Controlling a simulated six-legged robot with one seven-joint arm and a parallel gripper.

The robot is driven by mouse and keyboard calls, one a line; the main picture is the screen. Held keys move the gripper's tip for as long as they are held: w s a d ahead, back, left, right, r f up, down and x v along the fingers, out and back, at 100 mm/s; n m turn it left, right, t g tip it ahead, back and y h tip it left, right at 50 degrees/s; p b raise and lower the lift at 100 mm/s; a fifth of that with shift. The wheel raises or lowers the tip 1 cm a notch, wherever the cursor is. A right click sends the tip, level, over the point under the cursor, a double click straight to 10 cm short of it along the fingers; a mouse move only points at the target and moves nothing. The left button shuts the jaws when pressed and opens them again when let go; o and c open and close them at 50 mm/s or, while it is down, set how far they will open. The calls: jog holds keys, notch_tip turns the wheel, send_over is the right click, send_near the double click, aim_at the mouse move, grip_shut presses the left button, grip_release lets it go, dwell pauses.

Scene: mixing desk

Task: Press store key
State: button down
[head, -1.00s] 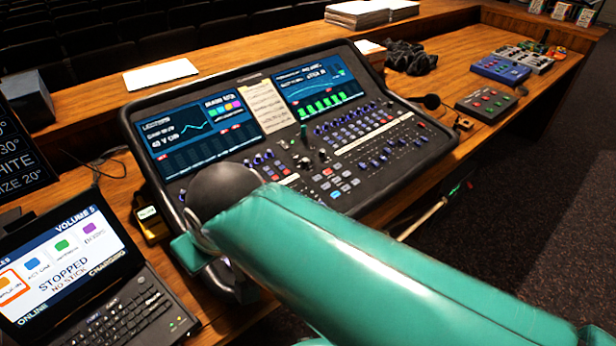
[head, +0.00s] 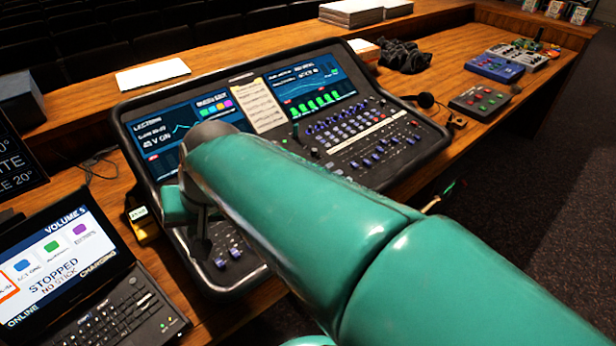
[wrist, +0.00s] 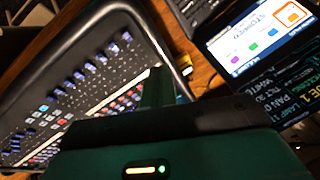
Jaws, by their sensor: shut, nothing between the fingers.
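The mixing desk (head: 243,284) is a black console with two lit screens, rows of faders and small coloured keys. My teal arm crosses its middle and hides many of the keys in the head view. My gripper (head: 203,252) points down over the desk's lower left part; it is shut and empty. In the wrist view my gripper (wrist: 158,82) shows as a teal finger near the desk's rim, with the desk's keys and faders (wrist: 75,85) to the left. I cannot read which key is the store key. I cannot tell whether the fingertip touches the desk.
A laptop (head: 65,250) showing "STOPPED" stands at the left, near a dark text display (head: 15,160). A yellow device (head: 144,222) lies by the desk's left edge.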

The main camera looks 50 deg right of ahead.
jog(key=w+d+f+m+t+y, duration=0.1)
jog(key=w+d+m, duration=0.2)
jog(key=d+m, duration=0.4)
jog(key=w+d+f+m+t, duration=0.1)
jog(key=w+d+m, duration=0.25)
jog(key=d, duration=0.65)
jog(key=s+d+f+m+t+h, duration=0.1)
jog(key=d+m, duration=0.4)
jog(key=d, duration=0.5)
jog(key=s+d+f+m+t+h, duration=0.1)
jog(key=s+d+m, duration=0.3)
jog(key=d, duration=0.6)
jog(key=shift+s+f+m+t+h, duration=0.15)
jog(key=shift+f+m+t+h, duration=0.15)
jog(key=shift+f+m+t, duration=0.5)
jog(key=shift+r, duration=0.15)
jog(key=shift+w+f, duration=0.15)
jog(key=shift+f, duration=1.3)
jog(key=shift+w+f, duration=0.15)
jog(key=shift+f, duration=1.35)
jog(key=shift+w+f, duration=0.15)
jog(key=shift+f, duration=1.3)
jog(key=shift+f, duration=0.4)
